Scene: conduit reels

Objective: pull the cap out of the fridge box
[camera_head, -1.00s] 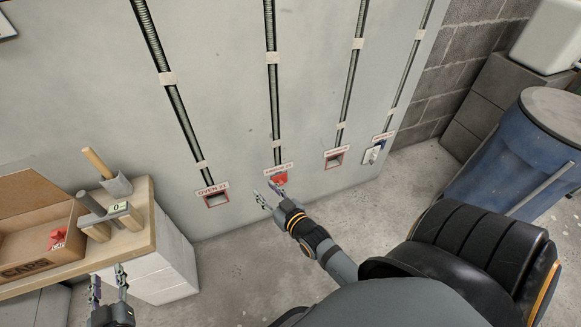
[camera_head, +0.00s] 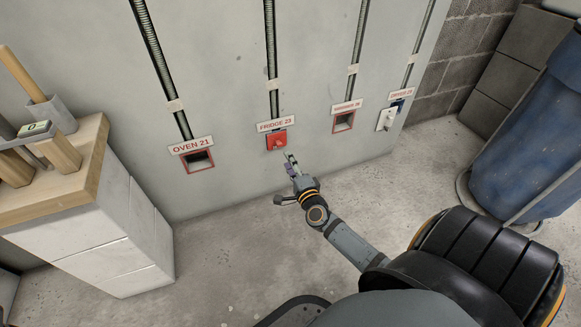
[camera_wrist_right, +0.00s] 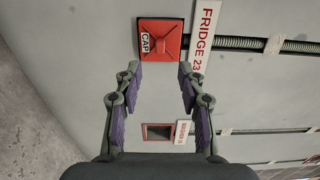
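The red cap (camera_head: 277,140) sits in the wall box under the "FRIDGE 23" label (camera_head: 275,125). In the right wrist view the cap (camera_wrist_right: 161,40) is a square red piece with a raised middle and a "CAP" tag. My right gripper (camera_head: 290,164) is just below and right of the cap in the head view. In the wrist view its two fingers (camera_wrist_right: 158,72) are spread apart and empty, with the cap beyond the fingertips. I see no contact with the cap. My left gripper is out of view.
The "OVEN 21" box (camera_head: 199,160) to the left and another box (camera_head: 344,122) to the right look open. A white switch (camera_head: 386,119) is farther right. A wood-topped cabinet (camera_head: 90,185) stands at left, a blue barrel (camera_head: 530,130) at right. The floor between is clear.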

